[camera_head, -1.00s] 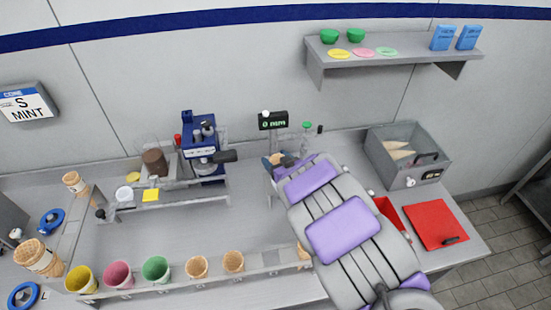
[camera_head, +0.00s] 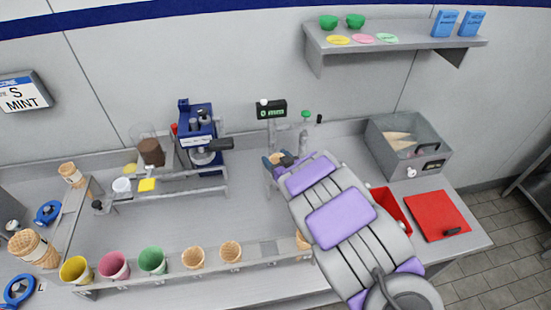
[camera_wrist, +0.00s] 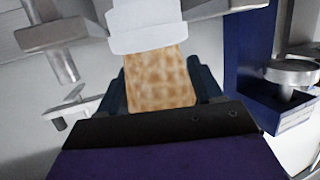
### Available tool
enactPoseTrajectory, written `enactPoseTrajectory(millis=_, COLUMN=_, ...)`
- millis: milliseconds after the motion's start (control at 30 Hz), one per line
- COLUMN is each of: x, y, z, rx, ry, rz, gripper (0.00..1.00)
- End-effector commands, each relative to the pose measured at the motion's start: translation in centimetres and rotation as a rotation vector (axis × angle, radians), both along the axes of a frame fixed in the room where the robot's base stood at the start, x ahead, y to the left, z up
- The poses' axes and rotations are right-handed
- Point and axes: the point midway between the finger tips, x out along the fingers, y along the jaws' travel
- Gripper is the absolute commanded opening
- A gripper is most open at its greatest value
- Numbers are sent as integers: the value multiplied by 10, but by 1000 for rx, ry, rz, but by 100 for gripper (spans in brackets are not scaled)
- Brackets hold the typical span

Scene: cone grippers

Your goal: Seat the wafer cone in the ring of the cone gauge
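In the wrist view a tan wafer cone (camera_wrist: 160,84) with a waffle pattern stands between the dark fingers of my gripper (camera_wrist: 168,92), which close on its sides. A white band or collar (camera_wrist: 145,25) covers its upper part; whether it belongs to the cone cannot be told. In the head view my gripper (camera_head: 283,160) is over the back of the counter, with a small tan patch of the cone (camera_head: 269,160) at its tip. A black box with a green readout (camera_head: 271,109) stands just behind it; I cannot tell surely which thing is the cone gauge or its ring.
A blue machine (camera_head: 197,140) stands left of my gripper. A front rack (camera_head: 130,285) holds coloured cups and wafer cones. A grey bin (camera_head: 438,161), a red tray (camera_head: 392,207) and a red mat (camera_head: 436,214) are at right. The middle counter (camera_head: 190,225) is clear.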

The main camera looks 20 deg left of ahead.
Motion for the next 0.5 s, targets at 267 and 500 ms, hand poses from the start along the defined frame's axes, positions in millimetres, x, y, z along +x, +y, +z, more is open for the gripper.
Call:
enactPoseTrajectory(millis=267, x=0, y=1, z=0, rx=0, ry=0, rz=0, gripper=91)
enactPoseTrajectory(millis=500, x=0, y=0, z=0, rx=-1, ry=1, rz=0, gripper=95)
